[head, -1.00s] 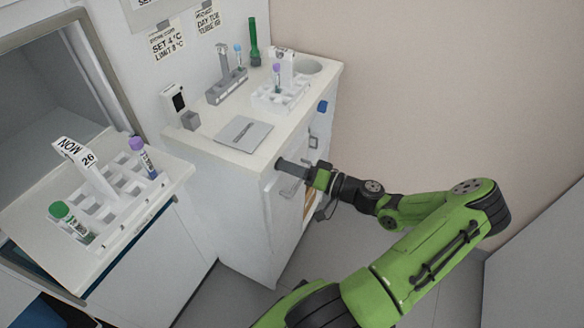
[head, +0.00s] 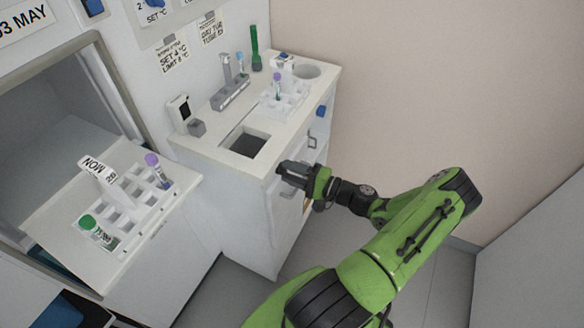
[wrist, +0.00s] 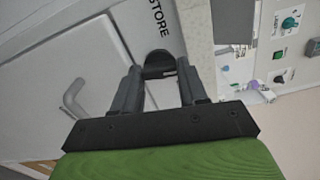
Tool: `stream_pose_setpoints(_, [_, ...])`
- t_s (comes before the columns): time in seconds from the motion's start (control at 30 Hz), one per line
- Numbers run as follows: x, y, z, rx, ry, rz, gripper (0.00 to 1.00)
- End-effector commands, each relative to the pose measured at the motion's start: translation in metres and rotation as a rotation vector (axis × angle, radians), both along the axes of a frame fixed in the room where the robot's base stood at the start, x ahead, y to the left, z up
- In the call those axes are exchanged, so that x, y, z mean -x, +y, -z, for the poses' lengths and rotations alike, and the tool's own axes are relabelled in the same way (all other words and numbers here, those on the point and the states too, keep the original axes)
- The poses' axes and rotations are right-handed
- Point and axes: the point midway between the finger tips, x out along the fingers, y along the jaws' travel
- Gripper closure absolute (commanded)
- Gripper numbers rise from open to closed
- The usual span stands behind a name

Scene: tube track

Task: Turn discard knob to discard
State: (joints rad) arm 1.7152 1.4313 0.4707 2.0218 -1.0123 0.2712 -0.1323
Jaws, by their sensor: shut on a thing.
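The discard knob (wrist: 158,62) is dark and sits on the white cabinet front beside the word STORE in the wrist view. My gripper (wrist: 160,82) has one finger on each side of it and is shut on it. In the head view my gripper (head: 288,172) is at the upper front of the white cabinet, and it hides the knob there. On the cabinet top a square dark opening (head: 247,145) shows. How far the knob is turned is hard to tell.
A white rack (head: 285,100) with a purple-capped tube stands on the cabinet top, beside a round hole (head: 307,71). A door handle (wrist: 75,98) is left of my gripper. Another rack (head: 128,205) with tubes stands on the left shelf. Floor right of the cabinet is clear.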

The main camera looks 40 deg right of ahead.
Motion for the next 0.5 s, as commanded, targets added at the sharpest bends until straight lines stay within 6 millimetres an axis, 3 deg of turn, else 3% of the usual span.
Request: stream_pose_setpoints(0.5, [0.0002, 0.0002, 0.0002, -0.397, 0.145, 0.001, 0.88])
